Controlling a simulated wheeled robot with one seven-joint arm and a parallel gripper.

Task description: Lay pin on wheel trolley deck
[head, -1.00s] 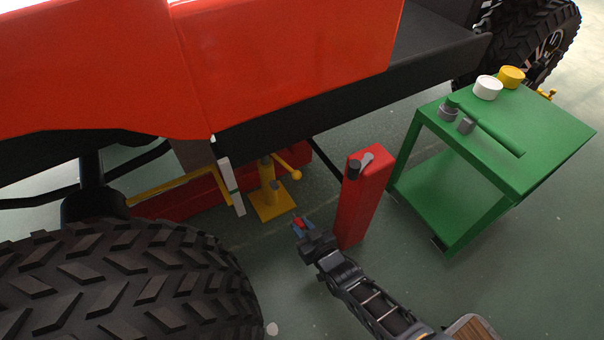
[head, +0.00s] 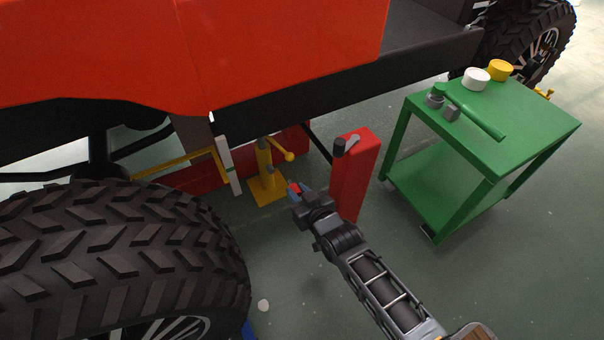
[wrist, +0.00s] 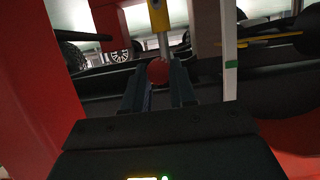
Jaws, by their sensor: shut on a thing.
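My gripper (head: 299,193) is shut on a small red-ended piece, taken as the pin (head: 293,188), in front of the red post. In the wrist view, the pin's round red end (wrist: 157,71) shows between the two dark fingers; the rest of it is hidden or unclear. A green trolley (head: 545,125) with a flat top deck stands at the right, well away from my gripper. A blue edge (head: 248,330) shows below the big tyre at the bottom. I cannot tell which of these is the wheel trolley.
A red post (head: 355,180) stands just right of my gripper. A yellow jack (head: 265,175) stands behind it, under the red vehicle (head: 280,50). A large tyre (head: 110,260) fills the lower left. White (head: 476,78) and yellow (head: 500,70) round pieces sit on the green trolley.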

